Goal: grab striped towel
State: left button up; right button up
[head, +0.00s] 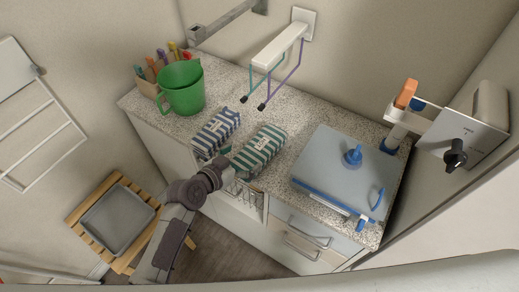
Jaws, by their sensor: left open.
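Two striped, folded towel-like bundles lie side by side on the speckled counter. One is blue and white (217,130), and the other, to its right, is green and white (259,149). My left gripper (233,165) reaches in from below, at the counter's front edge. It is open, with its tips close to the near left end of the green striped bundle and just below the blue one. I cannot tell whether it touches either. My right gripper is not in view.
A green pitcher (182,88) and a holder with colored sticks stand at the back left of the counter (238,82). A grey-lidded box with blue trim (335,172) is on the right. A wall bracket (280,46) overhangs the back. A wooden stool with a grey tray (118,220) stands below left.

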aim_at(252, 154)
pick_arm(q)
jog(key=shift+s+d+p+x, duration=0.1)
jog(key=shift+p+x, duration=0.2)
jog(key=shift+x, duration=1)
jog(key=shift+s+d+p+x, duration=0.15)
jog(key=shift+p+x, duration=0.15)
jog(key=shift+x, duration=1.05)
jog(key=shift+a+f, duration=0.1)
jog(key=shift+f, duration=0.05)
jog(key=shift+c, duration=0.3)
jog(key=c, duration=1.1)
